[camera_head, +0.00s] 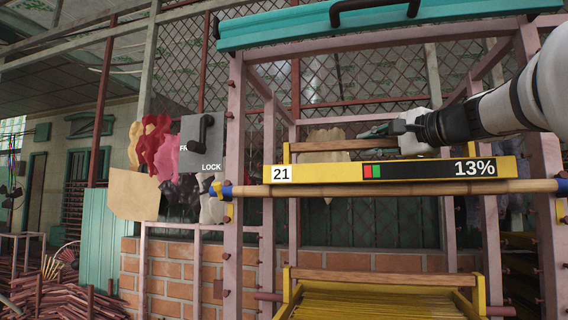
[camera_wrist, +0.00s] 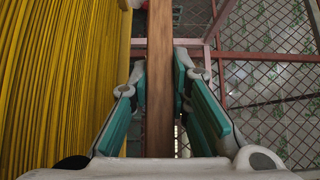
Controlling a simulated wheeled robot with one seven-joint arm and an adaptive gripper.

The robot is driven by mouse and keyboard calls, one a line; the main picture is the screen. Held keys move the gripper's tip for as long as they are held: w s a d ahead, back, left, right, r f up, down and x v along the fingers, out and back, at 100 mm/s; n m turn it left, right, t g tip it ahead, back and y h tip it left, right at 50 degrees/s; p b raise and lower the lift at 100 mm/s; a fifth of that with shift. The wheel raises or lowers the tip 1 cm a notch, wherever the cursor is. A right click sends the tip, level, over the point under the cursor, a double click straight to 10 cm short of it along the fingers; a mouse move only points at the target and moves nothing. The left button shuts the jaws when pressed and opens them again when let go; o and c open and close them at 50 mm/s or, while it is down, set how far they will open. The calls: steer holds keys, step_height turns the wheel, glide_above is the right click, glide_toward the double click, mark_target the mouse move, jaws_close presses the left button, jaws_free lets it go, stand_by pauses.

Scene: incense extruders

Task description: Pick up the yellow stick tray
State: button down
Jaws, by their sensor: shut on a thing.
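The yellow stick tray shows in the wrist view as a dense row of yellow sticks (camera_wrist: 65,80) on the left. Its brown wooden rail (camera_wrist: 159,100) runs up the middle, between the teal pads of my gripper (camera_wrist: 160,75). My gripper is shut on this rail. In the head view, my gripper (camera_head: 378,133) is at a wooden rail (camera_head: 335,146) with a yellow end, behind the yellow display panel marked 21 and 13% (camera_head: 320,172). The panel hides most of the held tray there.
A pink metal rack (camera_head: 233,160) surrounds the tray, with a teal top bar (camera_head: 440,25) above. A bamboo pole (camera_head: 400,190) crosses its front. Another tray of yellow sticks (camera_head: 375,308) lies lower. A grey LOCK panel (camera_head: 203,145) hangs left. Wire mesh (camera_wrist: 270,100) stands to the right in the wrist view.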

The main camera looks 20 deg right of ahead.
step_height(320, 180, up, 9)
steer(key=shift+r+p, duration=0.2)
steer(key=shift+p, duration=0.5)
steer(key=shift+r, duration=0.25)
steer(key=shift+s+a, duration=0.1)
